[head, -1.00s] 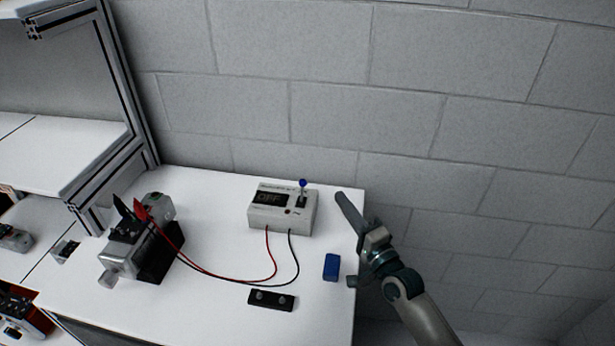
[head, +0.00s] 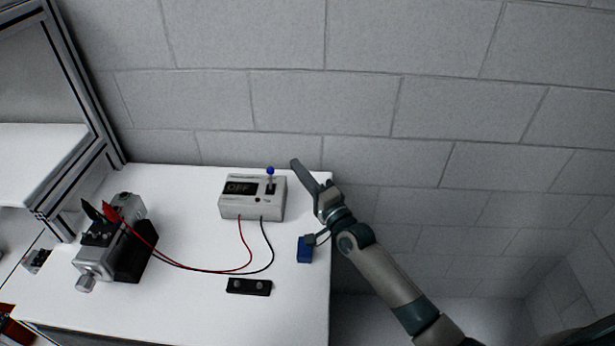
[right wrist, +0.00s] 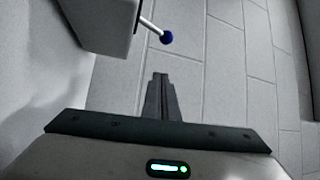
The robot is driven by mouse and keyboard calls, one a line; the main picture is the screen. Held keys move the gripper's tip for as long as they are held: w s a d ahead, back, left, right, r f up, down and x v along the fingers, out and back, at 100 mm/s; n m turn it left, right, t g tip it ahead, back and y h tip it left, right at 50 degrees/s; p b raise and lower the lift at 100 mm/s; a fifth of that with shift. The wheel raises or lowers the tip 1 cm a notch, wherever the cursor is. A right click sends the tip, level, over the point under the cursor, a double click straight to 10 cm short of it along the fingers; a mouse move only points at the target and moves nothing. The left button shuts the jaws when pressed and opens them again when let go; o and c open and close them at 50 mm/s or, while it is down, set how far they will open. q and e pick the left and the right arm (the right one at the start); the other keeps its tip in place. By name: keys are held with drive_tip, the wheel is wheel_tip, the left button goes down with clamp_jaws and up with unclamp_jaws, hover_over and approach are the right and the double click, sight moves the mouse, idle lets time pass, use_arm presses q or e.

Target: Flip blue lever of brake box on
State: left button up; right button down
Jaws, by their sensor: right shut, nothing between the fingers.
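The brake box (head: 251,205) is a pale box with a dark display reading OFF, standing on the white table near its right side. Its blue-tipped lever (head: 270,171) sticks up from the top right of the box. My right gripper (head: 295,164) is shut and empty, just right of the lever and apart from it. In the right wrist view the closed fingers (right wrist: 159,78) point toward the space below the lever's blue ball (right wrist: 166,37), with the box (right wrist: 100,25) at upper left. My left gripper is not in view.
Red and black wires run from the box to a metal motor unit (head: 112,245) at left. A blue block (head: 305,250) and a black plate with knobs (head: 249,287) lie in front of the box. A grey block wall (head: 360,100) stands behind the table.

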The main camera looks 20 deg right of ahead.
sight(271, 177)
drive_tip(key=a+p, duration=0.1)
drive_tip(key=a, duration=0.1)
drive_tip(key=w+a+p, duration=0.1)
drive_tip(key=a+p, duration=0.1)
drive_tip(key=shift+r, duration=0.1)
drive_tip(key=shift+a+f, duration=0.15)
drive_tip(key=shift+f, duration=0.05)
idle(0.5)
drive_tip(key=shift+s+f+b, duration=0.1)
drive_tip(key=shift+b, duration=0.35)
drive_tip(key=shift+t, duration=0.3)
